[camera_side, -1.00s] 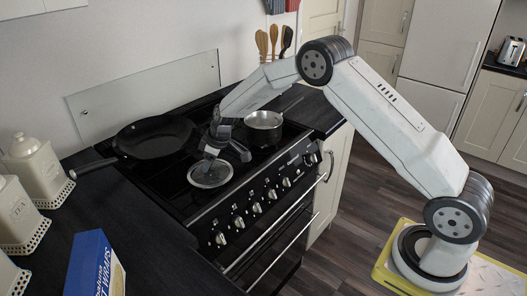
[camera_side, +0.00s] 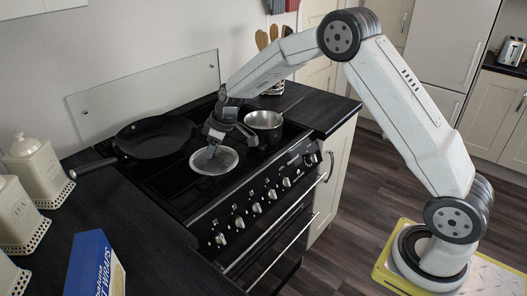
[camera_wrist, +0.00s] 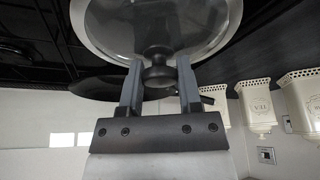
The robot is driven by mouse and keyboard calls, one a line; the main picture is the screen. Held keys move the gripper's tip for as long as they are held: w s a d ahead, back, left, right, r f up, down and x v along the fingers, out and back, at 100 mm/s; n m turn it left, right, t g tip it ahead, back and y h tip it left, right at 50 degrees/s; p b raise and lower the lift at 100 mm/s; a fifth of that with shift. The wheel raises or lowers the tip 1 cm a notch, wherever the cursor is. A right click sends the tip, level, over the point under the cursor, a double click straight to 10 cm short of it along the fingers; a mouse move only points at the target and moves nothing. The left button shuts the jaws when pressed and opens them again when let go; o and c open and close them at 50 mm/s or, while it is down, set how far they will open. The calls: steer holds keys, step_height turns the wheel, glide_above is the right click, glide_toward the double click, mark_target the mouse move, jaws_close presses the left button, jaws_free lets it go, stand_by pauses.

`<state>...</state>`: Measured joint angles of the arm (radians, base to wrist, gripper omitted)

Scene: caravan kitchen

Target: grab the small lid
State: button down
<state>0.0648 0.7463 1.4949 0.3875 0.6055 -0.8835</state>
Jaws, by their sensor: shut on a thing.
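The small lid (camera_side: 214,162) is a round glass disc with a metal rim and a knob on top. In the side view it is tilted and appears just above the black hob. My gripper (camera_side: 214,147) reaches down to it from above and is shut on its knob. In the wrist view the lid (camera_wrist: 200,40) fills the top of the picture, and its dark knob (camera_wrist: 159,74) sits between the two fingers of my gripper (camera_wrist: 160,85).
A black frying pan (camera_side: 156,137) is on the hob to the left of the lid. A metal saucepan (camera_side: 264,128) stands to its right, close to my gripper. White canisters (camera_side: 38,168) and a blue box (camera_side: 92,262) are on the left counter. A glass splashback (camera_side: 145,95) rises behind.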

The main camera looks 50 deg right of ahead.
steer(key=s+r, duration=0.6)
steer(key=s, duration=0.5)
steer(key=shift+r, duration=0.3)
steer(key=shift+s, duration=0.1)
